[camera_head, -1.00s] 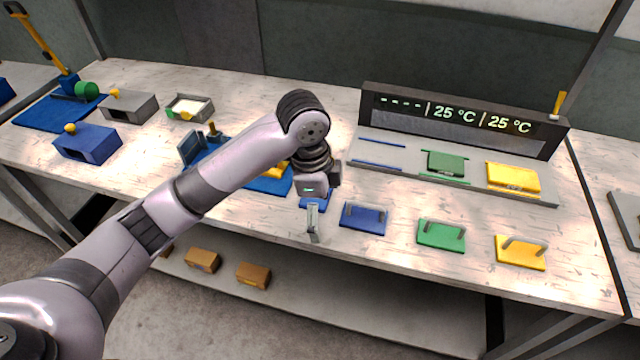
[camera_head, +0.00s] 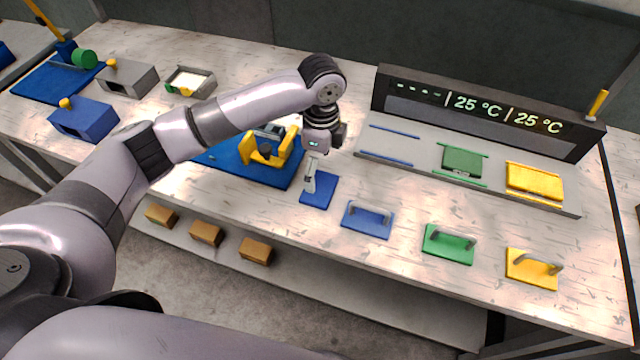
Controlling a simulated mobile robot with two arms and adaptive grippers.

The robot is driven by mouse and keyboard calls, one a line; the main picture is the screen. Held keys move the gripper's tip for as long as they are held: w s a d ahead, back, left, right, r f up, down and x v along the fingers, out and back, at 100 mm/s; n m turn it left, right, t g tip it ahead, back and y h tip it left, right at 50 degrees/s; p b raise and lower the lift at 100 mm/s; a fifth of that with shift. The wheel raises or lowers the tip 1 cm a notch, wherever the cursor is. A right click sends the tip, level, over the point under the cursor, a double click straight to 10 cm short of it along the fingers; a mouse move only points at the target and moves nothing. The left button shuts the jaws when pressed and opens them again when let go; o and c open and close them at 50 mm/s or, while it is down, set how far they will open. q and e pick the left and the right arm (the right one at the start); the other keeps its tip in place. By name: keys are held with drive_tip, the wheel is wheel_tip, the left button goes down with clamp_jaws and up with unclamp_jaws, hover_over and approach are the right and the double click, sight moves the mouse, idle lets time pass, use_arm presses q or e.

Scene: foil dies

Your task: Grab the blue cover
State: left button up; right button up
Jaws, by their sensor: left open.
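The blue cover (camera_head: 366,222) is a flat blue plate with a grey handle on top. It lies on the table near the front edge. My left gripper (camera_head: 311,176) points down to the left of it and is open, with nothing seen between its fingers. One finger shows clearly, and the other is mostly hidden. The gripper is over or beside a plain blue plate (camera_head: 319,191); I cannot tell whether it touches that plate. My right gripper is not in view.
A green cover (camera_head: 449,247) and a yellow cover (camera_head: 530,270) lie to the right. Behind stands a grey station (camera_head: 400,174) with a display, holding a green and a yellow block. A yellow fixture on a blue base (camera_head: 225,159) stands left of the gripper. Brown blocks (camera_head: 205,234) lie below.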

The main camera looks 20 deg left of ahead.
sight(319, 187)
use_arm(q)
drive_tip(key=shift+f, duration=0.75)
drive_tip(key=shift+s+f, duration=0.1)
drive_tip(key=shift+f, duration=0.1)
wheel_tip(319, 187, down, 4)
drive_tip(key=shift+s+a+r+p, duration=0.1)
drive_tip(key=shift+s+r+p, duration=0.1)
drive_tip(key=shift+p, duration=0.75)
drive_tip(key=shift+f, duration=0.65)
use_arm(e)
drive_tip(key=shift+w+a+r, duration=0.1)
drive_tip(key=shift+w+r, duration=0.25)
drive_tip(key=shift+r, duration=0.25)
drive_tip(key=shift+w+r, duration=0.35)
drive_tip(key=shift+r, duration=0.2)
use_arm(q)
drive_tip(key=shift+c, duration=0.4)
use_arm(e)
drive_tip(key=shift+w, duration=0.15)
use_arm(q)
drive_tip(key=shift+w, duration=0.1)
drive_tip(key=c, duration=1)
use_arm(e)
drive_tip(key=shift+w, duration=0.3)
